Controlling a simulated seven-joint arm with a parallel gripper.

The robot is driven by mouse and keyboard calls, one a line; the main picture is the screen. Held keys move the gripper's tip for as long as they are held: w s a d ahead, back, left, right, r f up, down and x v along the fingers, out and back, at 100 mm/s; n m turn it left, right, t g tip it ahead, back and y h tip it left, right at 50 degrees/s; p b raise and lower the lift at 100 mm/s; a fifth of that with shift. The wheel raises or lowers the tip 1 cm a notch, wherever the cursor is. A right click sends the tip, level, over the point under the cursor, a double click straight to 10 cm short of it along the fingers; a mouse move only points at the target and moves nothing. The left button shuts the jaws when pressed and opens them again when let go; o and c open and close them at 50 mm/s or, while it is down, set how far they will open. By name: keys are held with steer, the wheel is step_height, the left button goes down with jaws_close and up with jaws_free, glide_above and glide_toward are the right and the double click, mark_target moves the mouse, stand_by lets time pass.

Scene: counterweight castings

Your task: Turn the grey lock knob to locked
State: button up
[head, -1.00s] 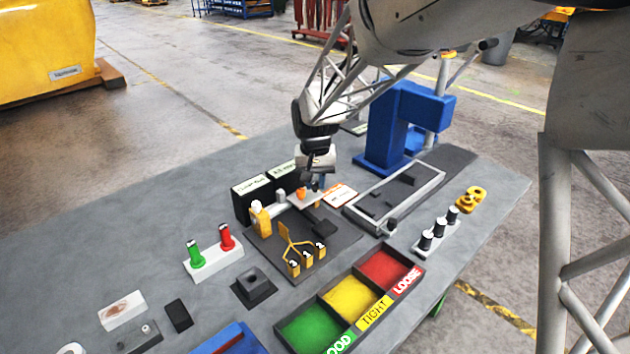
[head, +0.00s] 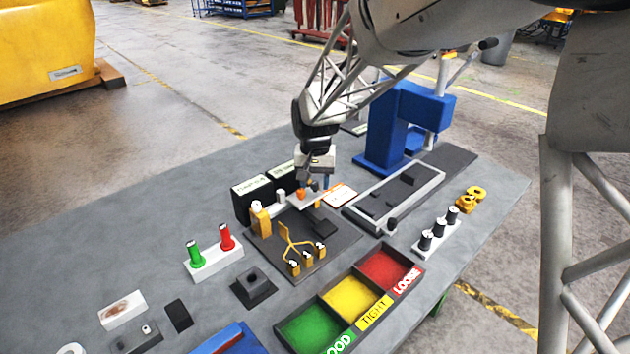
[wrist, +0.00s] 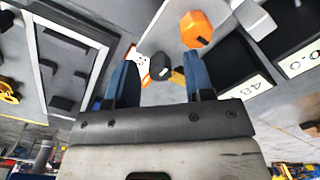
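The grey lock knob appears to be the dark grey knob (wrist: 160,66) between my finger tips in the wrist view. In the head view it is a small dark shape (head: 313,186) under my gripper, partly hidden by it. My gripper (wrist: 160,56) has two blue fingers spread apart, one to each side of the knob, with gaps visible. It is open and holds nothing. In the head view my gripper (head: 317,183) points down over the back of the dark fixture plate (head: 338,237). I cannot read the knob's lock setting.
An orange knob (wrist: 197,29) sits close to the right finger. Two black display boxes (head: 252,200) stand to the left. A grey-framed tray (head: 398,199) and a blue press (head: 392,125) stand to the right. A bin with green, yellow and red compartments (head: 318,305) is in front.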

mark_target(315, 183)
steer(key=shift+r, duration=3.9)
steer(key=s+d+r+t, duration=0.1)
steer(key=s+d+r, duration=0.2)
steer(key=s+d, duration=0.55)
steer(key=s+d+r, duration=0.3)
steer(key=s+d, duration=0.4)
steer(key=s, duration=0.2)
steer(key=s+d+f, duration=0.1)
steer(key=s+d, duration=0.2)
steer(key=s, duration=0.5)
steer(key=s+d+f+t, duration=0.1)
steer(key=s+d+f, duration=0.1)
steer(key=s, duration=0.7)
steer(key=shift+s+d+t, duration=0.3)
steer(key=shift+d, duration=0.55)
